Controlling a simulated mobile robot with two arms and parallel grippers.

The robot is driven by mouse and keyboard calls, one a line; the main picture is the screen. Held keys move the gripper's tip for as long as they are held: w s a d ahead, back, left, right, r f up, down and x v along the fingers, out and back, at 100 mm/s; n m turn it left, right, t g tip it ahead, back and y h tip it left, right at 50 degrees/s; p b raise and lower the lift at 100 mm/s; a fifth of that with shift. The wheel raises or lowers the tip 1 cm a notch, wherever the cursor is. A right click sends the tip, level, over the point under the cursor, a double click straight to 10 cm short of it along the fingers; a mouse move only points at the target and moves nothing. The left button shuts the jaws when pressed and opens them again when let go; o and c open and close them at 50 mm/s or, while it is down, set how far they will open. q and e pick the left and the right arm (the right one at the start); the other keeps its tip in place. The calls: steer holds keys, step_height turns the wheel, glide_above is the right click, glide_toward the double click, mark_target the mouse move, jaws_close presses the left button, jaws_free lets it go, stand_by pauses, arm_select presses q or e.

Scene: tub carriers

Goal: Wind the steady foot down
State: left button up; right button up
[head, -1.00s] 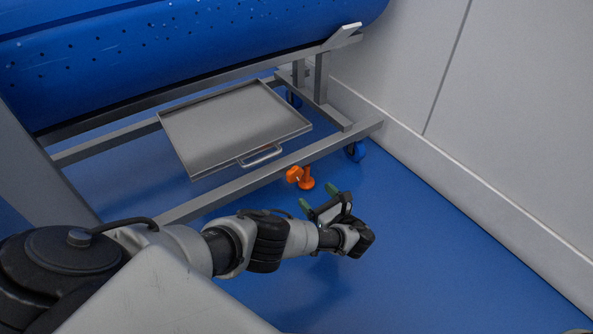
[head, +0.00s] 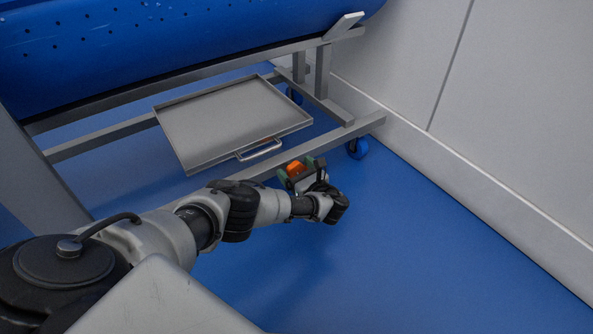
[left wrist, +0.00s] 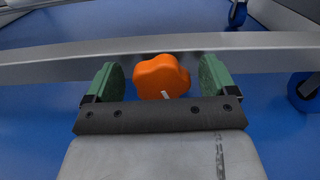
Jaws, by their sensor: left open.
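The steady foot's orange lobed knob (head: 296,169) is at the lower rail of the metal frame. In the left wrist view the knob (left wrist: 161,76) sits between the two green fingertips, with a gap on each side. My left gripper (head: 297,174) is open around the knob; in the left wrist view the open gripper (left wrist: 158,82) shows both fingers apart. The foot's orange stem and base are hidden behind the gripper in the head view. My right gripper is not in view.
The frame's grey rail (left wrist: 50,64) runs just behind the knob. A metal tray (head: 230,120) with a handle sits on the frame, under a blue perforated drum (head: 180,45). A blue castor (head: 357,148) stands near the wall (head: 480,110). Blue floor (head: 400,240) is clear in front.

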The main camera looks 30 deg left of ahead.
arm_select(q)
steer(key=c, duration=0.9)
